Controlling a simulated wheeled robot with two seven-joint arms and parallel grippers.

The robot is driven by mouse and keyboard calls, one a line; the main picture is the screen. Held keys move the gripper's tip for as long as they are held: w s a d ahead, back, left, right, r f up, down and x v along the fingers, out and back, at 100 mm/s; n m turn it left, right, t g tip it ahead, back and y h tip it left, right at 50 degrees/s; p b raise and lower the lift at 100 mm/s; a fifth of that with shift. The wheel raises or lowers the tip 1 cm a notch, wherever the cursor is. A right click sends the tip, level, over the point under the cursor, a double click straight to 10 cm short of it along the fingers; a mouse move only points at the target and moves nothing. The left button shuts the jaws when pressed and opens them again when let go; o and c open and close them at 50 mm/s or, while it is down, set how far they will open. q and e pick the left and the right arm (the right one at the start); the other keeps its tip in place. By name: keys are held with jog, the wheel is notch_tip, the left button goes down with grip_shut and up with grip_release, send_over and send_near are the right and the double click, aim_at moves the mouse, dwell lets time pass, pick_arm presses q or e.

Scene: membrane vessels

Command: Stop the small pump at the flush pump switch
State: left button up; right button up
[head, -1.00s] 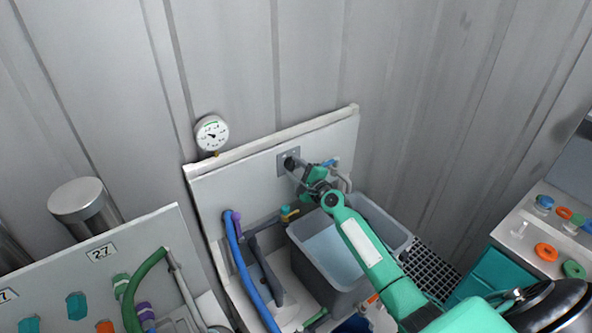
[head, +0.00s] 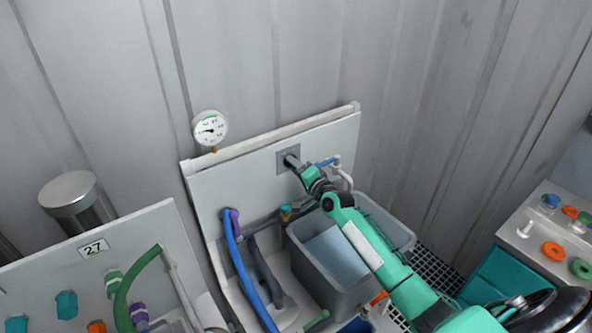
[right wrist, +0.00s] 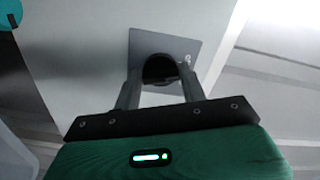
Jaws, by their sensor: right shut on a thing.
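The flush pump switch is a black knob (right wrist: 160,68) on a square grey plate (head: 282,155) high on the light panel. The plate also shows in the right wrist view (right wrist: 185,47). My right gripper (head: 293,162) reaches the plate from the lower right. In the right wrist view its two fingers (right wrist: 161,80) stand on either side of the knob, shut on it. The knob is mostly hidden by the hand in the head view. A mark shows on the plate right of the knob, too small to read. My left gripper is not in view.
A round gauge (head: 209,129) sits on the panel's top edge. Below my right arm stands a grey tub (head: 318,277) of water. Blue hose (head: 240,265) and pipes run left of it. A panel labelled 27 (head: 93,247) stands at lower left, a teal drawer unit (head: 497,276) at right.

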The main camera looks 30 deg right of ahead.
jog(key=shift+f+n, duration=0.1)
jog(key=shift+n, duration=0.8)
jog(key=o, duration=1)
jog(key=shift+s+d+b, duration=0.35)
jog(key=shift+s+b, duration=0.05)
jog(key=shift+s, duration=1.9)
jog(key=shift+s+d+b, duration=0.3)
jog(key=shift+s+b, duration=0.15)
jog(key=shift+s, duration=1.8)
jog(key=shift+s+d+b, duration=0.35)
jog(key=shift+s+b, duration=0.05)
jog(key=shift+s, duration=1.9)
